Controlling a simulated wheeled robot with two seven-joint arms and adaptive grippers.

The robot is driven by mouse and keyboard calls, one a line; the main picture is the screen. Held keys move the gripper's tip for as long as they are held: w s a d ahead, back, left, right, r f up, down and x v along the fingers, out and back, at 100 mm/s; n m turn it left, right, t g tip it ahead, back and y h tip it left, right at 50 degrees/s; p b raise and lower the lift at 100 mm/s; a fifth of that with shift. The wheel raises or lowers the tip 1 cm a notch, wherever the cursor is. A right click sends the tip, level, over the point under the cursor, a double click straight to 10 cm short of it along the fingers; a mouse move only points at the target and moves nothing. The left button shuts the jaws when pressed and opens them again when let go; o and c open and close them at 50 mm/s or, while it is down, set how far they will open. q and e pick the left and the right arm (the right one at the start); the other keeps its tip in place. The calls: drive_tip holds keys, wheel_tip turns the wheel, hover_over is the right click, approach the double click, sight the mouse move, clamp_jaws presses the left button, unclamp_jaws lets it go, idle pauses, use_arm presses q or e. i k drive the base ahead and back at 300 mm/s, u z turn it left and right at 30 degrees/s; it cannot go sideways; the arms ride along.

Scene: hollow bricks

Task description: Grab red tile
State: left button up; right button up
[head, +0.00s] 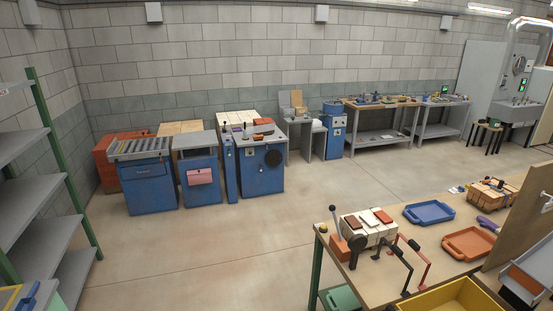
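A small red tile (383,216) lies on top of a group of pale cream blocks (380,236) on the wooden workbench at the lower right. A second, browner-red tile (361,223) lies on the same blocks, to its left. An orange-red block (340,249) sits at the left foot of the pale blocks, beside a grey-handled lever (336,222). Neither of my grippers shows in the head view.
Black and red bent handles (408,262) stand in front of the pale blocks. A blue tray (429,213), an orange tray (468,243) and a yellow bin (455,297) are nearby. Blue machines (150,188) line the back wall. Open floor (220,250) lies left of the workbench.

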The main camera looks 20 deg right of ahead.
sight(385, 219)
drive_tip(key=z, duration=0.5)
drive_tip(key=i, duration=1.9)
drive_tip(key=z, duration=0.65)
